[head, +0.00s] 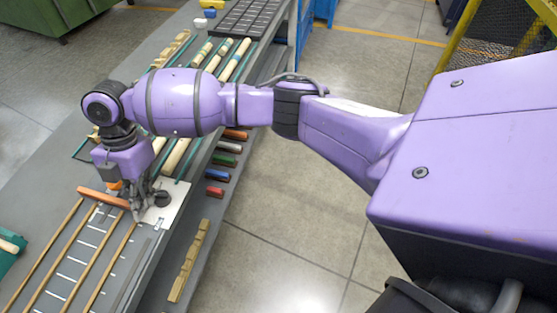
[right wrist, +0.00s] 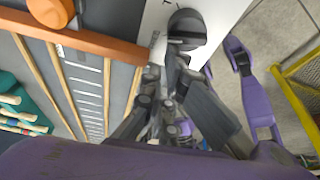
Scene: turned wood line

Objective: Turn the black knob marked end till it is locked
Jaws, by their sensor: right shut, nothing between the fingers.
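The black knob (head: 162,198) sits on a pale plate (head: 176,204) at the edge of the bench. In the right wrist view the knob (right wrist: 187,22) is at the top middle, round with a raised grip bar. Dark marks beside it on the plate (right wrist: 160,22) are too small to read. My right gripper (head: 142,212) points down beside the knob. In the right wrist view its fingers (right wrist: 172,78) are shut and empty, close to the knob; I cannot tell whether they touch it. My left gripper is out of view.
An orange-brown bar (head: 102,198) lies across wooden rails (head: 52,250) just left of the gripper. Turned wood pieces (head: 239,58) lie farther along the bench. Coloured blocks (head: 221,160) sit on a lower shelf. The floor (head: 290,230) to the right is clear.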

